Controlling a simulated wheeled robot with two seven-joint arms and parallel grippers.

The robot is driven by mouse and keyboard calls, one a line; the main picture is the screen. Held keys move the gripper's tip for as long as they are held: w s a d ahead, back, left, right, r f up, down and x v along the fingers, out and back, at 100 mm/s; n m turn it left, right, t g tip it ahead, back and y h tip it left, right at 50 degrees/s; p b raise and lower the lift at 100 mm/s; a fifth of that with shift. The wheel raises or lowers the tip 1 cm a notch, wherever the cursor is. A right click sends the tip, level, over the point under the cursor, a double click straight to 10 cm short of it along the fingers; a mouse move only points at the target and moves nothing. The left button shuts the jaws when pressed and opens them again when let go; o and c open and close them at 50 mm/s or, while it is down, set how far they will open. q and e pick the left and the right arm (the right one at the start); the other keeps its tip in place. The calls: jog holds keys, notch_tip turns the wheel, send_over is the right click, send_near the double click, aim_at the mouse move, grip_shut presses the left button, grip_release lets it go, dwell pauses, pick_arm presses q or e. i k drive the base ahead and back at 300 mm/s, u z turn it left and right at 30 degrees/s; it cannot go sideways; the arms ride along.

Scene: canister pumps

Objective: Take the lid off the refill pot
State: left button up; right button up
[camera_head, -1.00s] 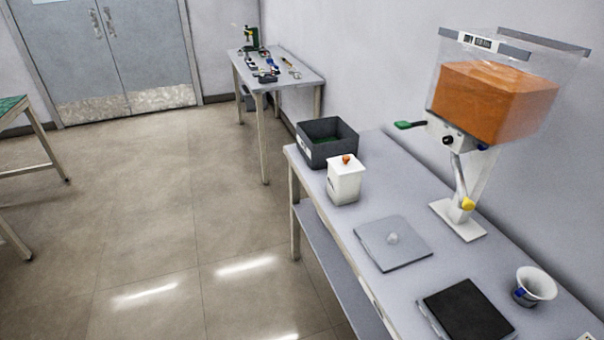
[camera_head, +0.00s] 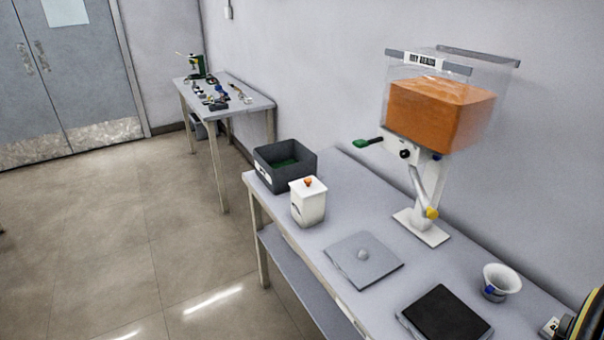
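A white square pot (camera_head: 308,206) stands upright near the far left end of the near table. Its white lid with an orange knob (camera_head: 308,182) sits on top of it; this looks like the refill pot. Neither of my grippers shows in this view.
A dark open bin (camera_head: 286,167) stands behind the pot. A clear hopper holding orange material (camera_head: 440,110) rises on a white stand at the wall. A black pad (camera_head: 446,315) and a white flared cup (camera_head: 500,281) are nearer. A black-and-yellow object (camera_head: 588,318) is cut off at right.

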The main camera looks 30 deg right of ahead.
aim_at(307, 187)
jog(key=z, duration=0.75)
jog(key=i, duration=1.15)
jog(key=z, duration=1.25)
jog(key=i, duration=0.15)
jog(key=z, duration=0.3)
